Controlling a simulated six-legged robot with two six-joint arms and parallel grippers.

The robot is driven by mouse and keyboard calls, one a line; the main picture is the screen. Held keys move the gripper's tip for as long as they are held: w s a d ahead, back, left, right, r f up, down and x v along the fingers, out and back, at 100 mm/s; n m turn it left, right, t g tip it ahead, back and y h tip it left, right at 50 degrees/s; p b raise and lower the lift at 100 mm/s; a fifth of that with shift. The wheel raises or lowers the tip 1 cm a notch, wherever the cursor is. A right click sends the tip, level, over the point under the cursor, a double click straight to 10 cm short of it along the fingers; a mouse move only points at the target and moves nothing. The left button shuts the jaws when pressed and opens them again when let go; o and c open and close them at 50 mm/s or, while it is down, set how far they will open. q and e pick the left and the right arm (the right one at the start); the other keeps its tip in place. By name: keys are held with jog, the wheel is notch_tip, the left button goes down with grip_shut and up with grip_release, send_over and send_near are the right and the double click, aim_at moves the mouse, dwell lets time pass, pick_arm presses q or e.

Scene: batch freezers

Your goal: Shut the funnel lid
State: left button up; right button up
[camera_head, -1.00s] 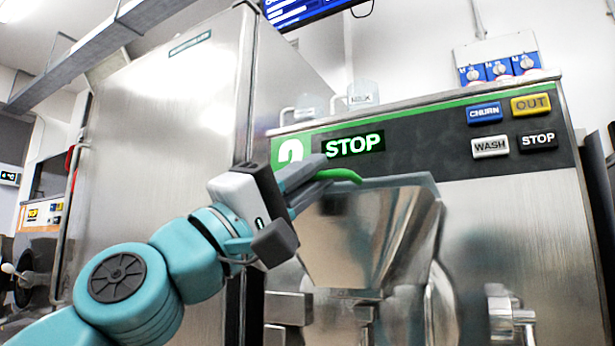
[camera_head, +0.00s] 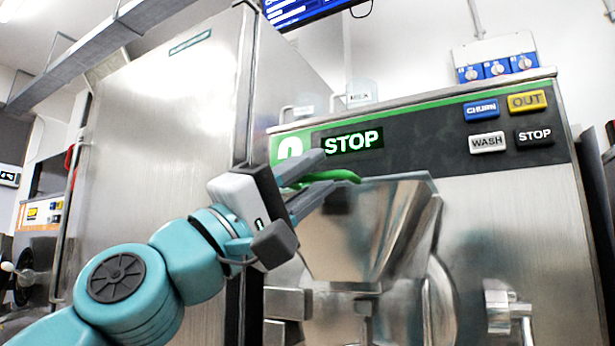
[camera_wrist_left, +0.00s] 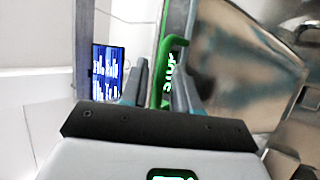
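The metal funnel (camera_head: 352,240) is on the front of the machine, with a grey lid edge (camera_head: 405,181) along its top. The green handle (camera_head: 335,176) is at the lid's left side. I cannot tell whether the lid sits flush. My left gripper (camera_head: 325,169) is open, with its fingers on either side of the handle; contact is unclear. My right gripper is not in view.
The machine's panel shows a lit STOP display (camera_head: 352,142) and several buttons (camera_head: 508,122) at right. A metal tap (camera_head: 510,310) is low on the right. A tall steel cabinet (camera_head: 165,130) stands behind my left arm. A screen (camera_head: 305,10) hangs above.

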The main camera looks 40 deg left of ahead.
pick_arm(q)
jog(key=shift+w+f, duration=0.1)
jog(key=shift+w, duration=0.05)
jog(key=b+v, duration=0.2)
jog(key=v, duration=1)
jog(key=shift+b, duration=0.35)
